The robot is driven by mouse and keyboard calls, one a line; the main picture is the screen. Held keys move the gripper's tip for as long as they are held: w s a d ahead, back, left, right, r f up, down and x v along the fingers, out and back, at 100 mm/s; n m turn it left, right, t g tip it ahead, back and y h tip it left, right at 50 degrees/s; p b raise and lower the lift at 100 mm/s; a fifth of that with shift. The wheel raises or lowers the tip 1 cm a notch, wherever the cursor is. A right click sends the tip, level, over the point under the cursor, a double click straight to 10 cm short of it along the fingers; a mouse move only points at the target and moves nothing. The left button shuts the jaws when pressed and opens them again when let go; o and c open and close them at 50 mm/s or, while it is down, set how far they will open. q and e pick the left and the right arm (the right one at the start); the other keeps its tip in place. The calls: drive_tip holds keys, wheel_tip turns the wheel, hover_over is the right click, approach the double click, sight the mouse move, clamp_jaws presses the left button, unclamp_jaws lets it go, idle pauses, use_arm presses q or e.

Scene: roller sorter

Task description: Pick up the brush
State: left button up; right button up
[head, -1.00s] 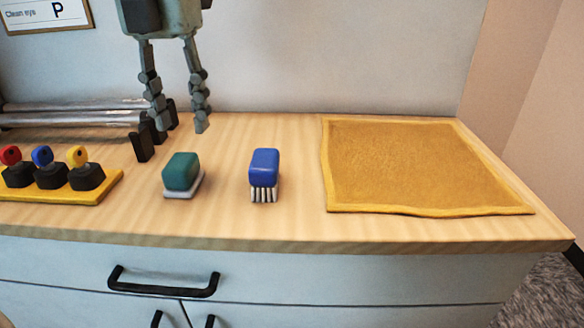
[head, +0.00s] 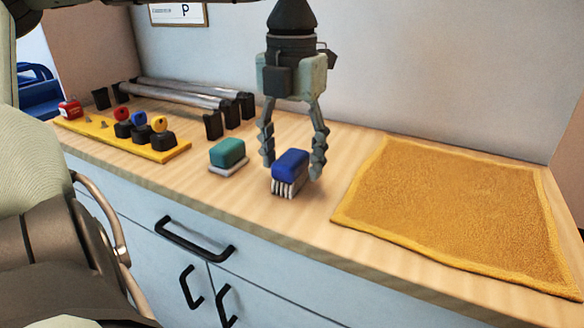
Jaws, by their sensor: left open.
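The brush (head: 290,168) has a blue body and pale bristles and stands bristles down on the wooden counter. My left gripper (head: 292,172) is open, pointing down, with one finger to the left of the brush and the other to its right. The fingertips are low, close to the brush's height. I cannot tell whether either finger touches it. My right gripper is not in view.
A green block with a pale base (head: 228,155) sits just left of the brush. A yellow mat (head: 460,208) lies to the right. A yellow tray with colored knobs (head: 172,153) and metal rollers (head: 190,97) are at the left. A black drawer handle (head: 193,240) is below the counter edge.

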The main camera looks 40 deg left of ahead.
use_arm(q)
drive_tip(key=shift+a+f, duration=0.1)
drive_tip(key=shift+f, duration=0.55)
drive_tip(key=c, duration=1.3)
drive_tip(key=shift+r, duration=0.1)
wheel_tip(320, 180, up, 4)
drive_tip(key=w+a+r, duration=0.5)
drive_tip(key=a+r, duration=0.2)
drive_tip(key=a, duration=0.3)
drive_tip(key=shift+w, duration=0.2)
drive_tip(key=o, duration=0.5)
drive_tip(key=shift+a, duration=0.1)
drive_tip(key=shift+c, duration=1.6)
drive_tip(key=shift+f, duration=0.1)
